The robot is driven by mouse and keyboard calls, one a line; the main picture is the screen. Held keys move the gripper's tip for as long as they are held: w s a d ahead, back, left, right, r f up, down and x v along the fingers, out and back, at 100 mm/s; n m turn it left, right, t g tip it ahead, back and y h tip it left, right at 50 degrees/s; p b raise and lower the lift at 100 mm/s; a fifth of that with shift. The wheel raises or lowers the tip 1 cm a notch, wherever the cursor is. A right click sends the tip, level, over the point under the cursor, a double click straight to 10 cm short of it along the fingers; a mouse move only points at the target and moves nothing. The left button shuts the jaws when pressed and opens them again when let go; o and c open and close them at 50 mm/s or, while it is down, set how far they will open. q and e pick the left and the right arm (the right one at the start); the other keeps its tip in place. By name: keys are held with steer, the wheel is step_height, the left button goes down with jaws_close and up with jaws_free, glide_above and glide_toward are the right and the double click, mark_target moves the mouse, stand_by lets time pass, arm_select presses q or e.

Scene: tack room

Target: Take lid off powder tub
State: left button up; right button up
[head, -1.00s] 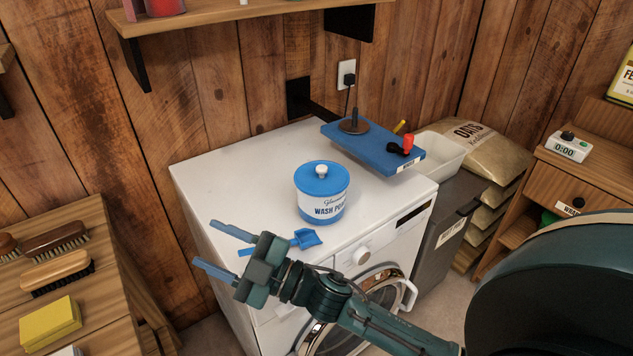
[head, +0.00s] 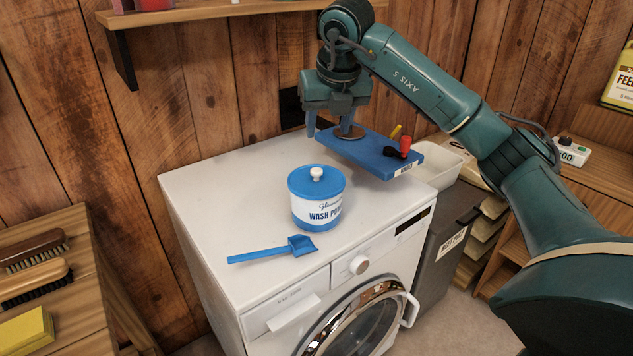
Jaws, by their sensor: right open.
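The powder tub (head: 317,211) is white and blue with "WASH PO…" lettering and stands upright on top of the washing machine. Its blue lid (head: 302,180) with a white knob (head: 316,173) sits on it. My right gripper (head: 328,130) is open and empty, pointing down above and behind the tub, apart from the lid, near the blue board. A blue scoop (head: 275,250) lies on the machine in front of the tub. My left gripper is not in view.
A blue board (head: 372,158) with a black and red-handled item lies at the back right of the washing machine (head: 222,210). A shelf (head: 215,14) is overhead. A white bin (head: 443,162) stands right. Brushes and a yellow sponge (head: 27,329) lie left. The machine's left top is clear.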

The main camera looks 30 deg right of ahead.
steer(key=x, duration=0.7)
steer(key=shift+a+p+x, duration=0.2)
steer(key=shift+p+x, duration=0.1)
steer(key=shift+x, duration=1.05)
steer(key=shift+a+p+x, duration=0.25)
steer(key=shift+p+x, duration=0.05)
steer(key=shift+x, duration=1.05)
steer(key=shift+f, duration=0.1)
steer(key=c, duration=1)
step_height(320, 180, up, 10)
steer(key=shift+c, duration=0.2)
step_height(320, 180, up, 5)
steer(key=p, duration=0.4)
glide_above(316, 170)
steer(key=shift+s, duration=0.25)
